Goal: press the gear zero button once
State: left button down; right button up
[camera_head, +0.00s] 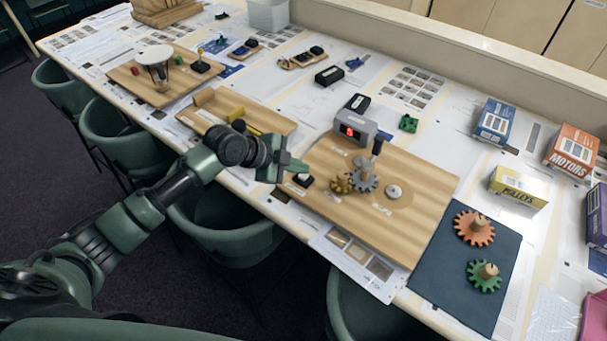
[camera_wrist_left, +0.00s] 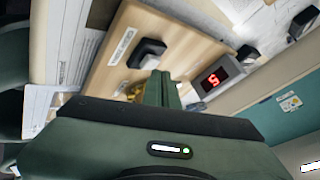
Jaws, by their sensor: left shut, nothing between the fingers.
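The gear zero button appears to be the small block with a black top (camera_head: 302,180) at the left end of the wooden gear board (camera_head: 420,200). In the left wrist view the fingertips (camera_wrist_left: 160,84) appear just below the button. I cannot tell whether they touch it.
A grey display box (camera_head: 355,128) with a lit red digit stands at the board's back. Brass and grey gears (camera_head: 363,182) and a black-handled lever (camera_head: 376,150) are right of the button. A blue mat (camera_head: 450,268) with two gears lies farther right.

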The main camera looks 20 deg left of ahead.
aim_at(300, 177)
pick_arm(q)
jog(key=shift+f+b, duration=0.3)
jog(key=shift+f, duration=0.15)
dwell(0.3)
jog(key=shift+r, duration=0.15)
jog(key=shift+r+p, duration=0.65)
jog(key=shift+r, duration=0.05)
jog(key=shift+r, duration=0.1)
notch_tip(300, 177, up, 5)
jog(key=p, duration=0.4)
dwell(0.8)
